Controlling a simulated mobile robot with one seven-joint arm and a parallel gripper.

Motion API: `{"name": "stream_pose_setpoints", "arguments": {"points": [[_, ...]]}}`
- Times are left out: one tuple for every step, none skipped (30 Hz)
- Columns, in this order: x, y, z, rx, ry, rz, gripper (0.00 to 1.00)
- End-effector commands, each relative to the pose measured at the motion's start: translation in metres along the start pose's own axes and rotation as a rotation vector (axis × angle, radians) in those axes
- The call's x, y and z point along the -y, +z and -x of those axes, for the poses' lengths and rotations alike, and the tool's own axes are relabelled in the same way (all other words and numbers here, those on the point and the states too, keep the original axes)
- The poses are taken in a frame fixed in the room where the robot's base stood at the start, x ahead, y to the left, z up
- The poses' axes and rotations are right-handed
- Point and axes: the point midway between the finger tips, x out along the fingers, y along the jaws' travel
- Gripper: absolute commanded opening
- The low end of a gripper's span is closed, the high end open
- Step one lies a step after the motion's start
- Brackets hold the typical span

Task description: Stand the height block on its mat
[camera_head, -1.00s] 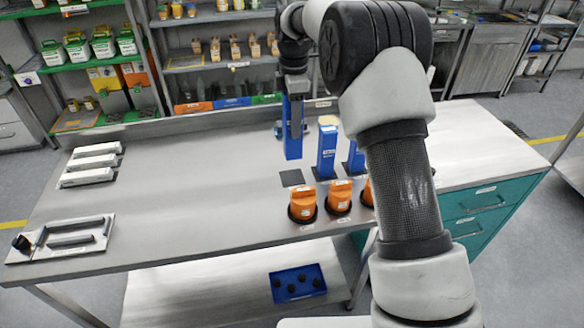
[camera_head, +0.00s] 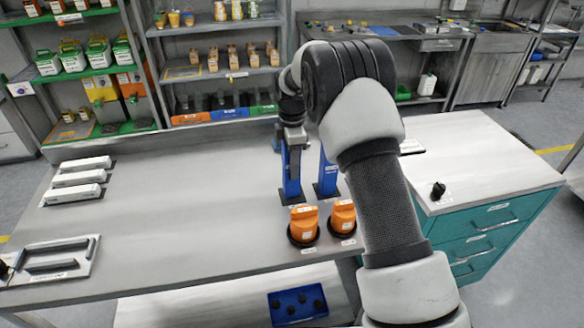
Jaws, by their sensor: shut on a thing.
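The blue height block (camera_head: 291,178) is upright in my gripper (camera_head: 292,146), which is shut on its upper part. Its lower end is at the dark square mat (camera_head: 285,201), with the mat's edges showing around it. I cannot tell whether its base touches the mat or sits just above it. A second blue block (camera_head: 326,178) stands upright on its own dark mat, just to the right. My arm hides the space farther right.
Two orange-topped pieces (camera_head: 303,223) (camera_head: 342,217) stand in front of the blocks. White bars (camera_head: 78,179) and a plate with handles (camera_head: 52,262) lie left. The table's middle-left is clear. A teal drawer cabinet (camera_head: 488,238) with a black knob (camera_head: 438,190) stands right.

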Motion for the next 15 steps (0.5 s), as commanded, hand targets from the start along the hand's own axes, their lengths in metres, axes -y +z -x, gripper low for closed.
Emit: {"name": "stream_pose_setpoints", "arguments": {"points": [[0.0, 0.0, -0.007, 0.001, -0.001, 0.001, 0.09], [0.0, 0.0, -0.01, 0.001, -0.001, 0.001, 0.09], [0.0, 0.0, -0.013, 0.001, 0.0, 0.001, 0.09], [0.0, 0.0, -0.014, 0.001, 0.001, 0.001, 0.09], [0.0, 0.0, -0.014, 0.001, 0.002, 0.001, 0.09], [-0.001, 0.0, -0.013, 0.0, 0.002, 0.001, 0.09], [0.0, 0.0, -0.013, 0.0, 0.002, 0.001, 0.09], [0.0, 0.0, -0.013, 0.0, 0.002, 0.001, 0.09], [0.0, 0.0, -0.013, 0.0, 0.002, 0.001, 0.09], [0.0, 0.0, -0.013, 0.0, 0.002, 0.001, 0.09], [0.0, 0.0, -0.014, 0.0, 0.001, 0.001, 0.09], [0.0, 0.0, -0.016, 0.0, 0.001, 0.001, 0.09], [0.0, 0.0, -0.017, 0.0, 0.001, 0.001, 0.09], [0.0, 0.0, -0.018, 0.0, 0.001, 0.0, 0.09], [0.0, 0.0, -0.017, 0.0, 0.001, 0.0, 0.44]]}}
